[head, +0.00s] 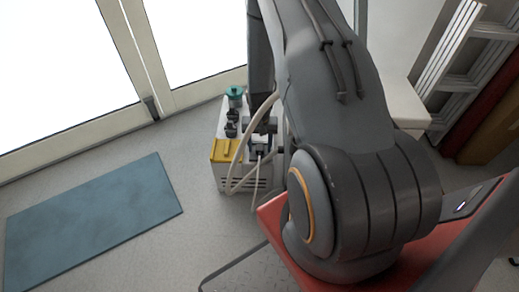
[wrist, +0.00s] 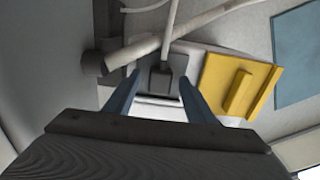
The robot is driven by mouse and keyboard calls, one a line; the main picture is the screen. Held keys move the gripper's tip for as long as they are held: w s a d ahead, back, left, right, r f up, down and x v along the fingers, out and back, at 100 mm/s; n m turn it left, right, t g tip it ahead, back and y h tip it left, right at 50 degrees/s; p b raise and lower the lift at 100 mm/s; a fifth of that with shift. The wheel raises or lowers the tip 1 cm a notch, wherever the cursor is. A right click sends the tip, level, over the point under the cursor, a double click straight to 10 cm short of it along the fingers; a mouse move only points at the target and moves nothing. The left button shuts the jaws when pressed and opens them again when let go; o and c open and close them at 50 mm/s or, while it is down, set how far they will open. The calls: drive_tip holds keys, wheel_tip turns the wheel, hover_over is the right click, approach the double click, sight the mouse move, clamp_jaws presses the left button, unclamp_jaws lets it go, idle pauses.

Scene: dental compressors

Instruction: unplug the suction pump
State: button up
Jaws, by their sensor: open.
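The suction pump (head: 233,185) is a pale box on the floor with a yellow panel (head: 225,151) and a green-capped jar (head: 235,92) on top. In the wrist view the yellow panel (wrist: 240,88) lies to the right. My gripper (wrist: 159,80) is open, one blue finger on each side of the plug. Whether the fingers touch it cannot be told. In the head view my arm hides part of the pump.
A thick pale hose (wrist: 140,49) with a dark end crosses close to the left fingertip. Hoses (head: 238,160) also loop over the pump's front. A blue mat (head: 95,220) lies on open floor to the left. Glass doors (head: 70,60) stand behind, and a white rack (head: 455,50) at the right.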

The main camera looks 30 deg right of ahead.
sight(260, 147)
idle(0.8)
clamp_jaws()
drive_tip(key=shift+r+p, duration=2.3)
drive_tip(key=shift+r, duration=0.7)
